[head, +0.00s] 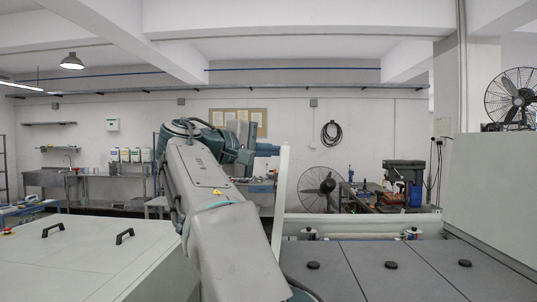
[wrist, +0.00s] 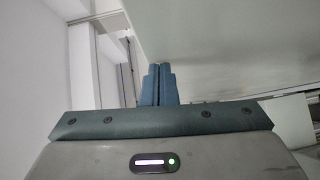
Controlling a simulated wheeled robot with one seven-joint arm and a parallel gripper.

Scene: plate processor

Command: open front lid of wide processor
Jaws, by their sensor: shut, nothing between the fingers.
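The processor at right (head: 345,268) has dark grey top panels with black knobs. A thin pale panel (head: 281,195) stands nearly upright, edge-on, at its left end; it looks like a raised lid. My gripper (head: 268,150) is beside the upper part of this panel, its blue fingers pointing right. In the wrist view my gripper (wrist: 159,70) has its two fingers together and holds nothing. A broad pale surface (wrist: 230,50) fills the upper right, close to the fingertips; I cannot tell whether they touch it.
A pale cabinet top with two black handles (head: 70,265) lies at left. A tall grey housing (head: 490,195) with a fan (head: 512,97) on it stands at right. Another fan (head: 317,190) and a workbench are farther back. My arm hides the middle.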

